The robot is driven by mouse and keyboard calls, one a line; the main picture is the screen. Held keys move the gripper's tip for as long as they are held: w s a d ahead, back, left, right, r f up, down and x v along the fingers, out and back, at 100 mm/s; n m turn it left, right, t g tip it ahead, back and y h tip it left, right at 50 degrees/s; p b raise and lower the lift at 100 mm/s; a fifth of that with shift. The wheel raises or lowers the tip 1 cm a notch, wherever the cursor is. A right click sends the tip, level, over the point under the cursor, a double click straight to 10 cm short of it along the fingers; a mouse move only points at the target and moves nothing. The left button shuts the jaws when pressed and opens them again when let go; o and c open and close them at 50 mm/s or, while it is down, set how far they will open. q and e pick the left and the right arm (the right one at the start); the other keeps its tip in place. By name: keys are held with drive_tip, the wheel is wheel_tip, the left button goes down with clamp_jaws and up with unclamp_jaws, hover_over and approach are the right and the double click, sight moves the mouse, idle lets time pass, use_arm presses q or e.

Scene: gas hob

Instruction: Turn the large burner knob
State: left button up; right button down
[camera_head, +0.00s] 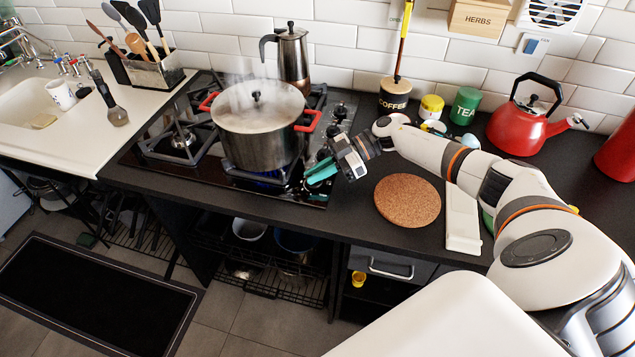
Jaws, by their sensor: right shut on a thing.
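The gas hob (150,150) is set in the black counter, with a column of dark knobs along its right side. A knob (340,112) at the back of that column shows clear. My right gripper (318,176), with teal fingers, reaches in from the right to the front right corner of the hob. It is shut on the large burner knob, which its fingers mostly hide. A steel pot (258,135) with red handles stands steaming on the front burner, with a blue flame under it. My left gripper is not in view.
A moka pot (293,58) stands at the back of the hob. A red kettle (525,118) and coffee tin (394,98) stand behind. The pot's red handle is close to my gripper.

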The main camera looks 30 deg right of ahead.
drive_tip(key=shift+w+n+g+b, duration=0.1)
drive_tip(key=shift+n+g+b, duration=0.9)
drive_tip(key=shift+g+b, duration=0.2)
drive_tip(key=c, duration=1.5)
unclamp_jaws()
drive_tip(key=shift+o, duration=0.2)
drive_tip(key=b+v, duration=0.2)
drive_tip(key=v, duration=0.9)
drive_tip(key=shift+w+d+f, duration=0.1)
drive_tip(key=shift+d, duration=0.45)
drive_tip(key=shift+o, duration=0.4)
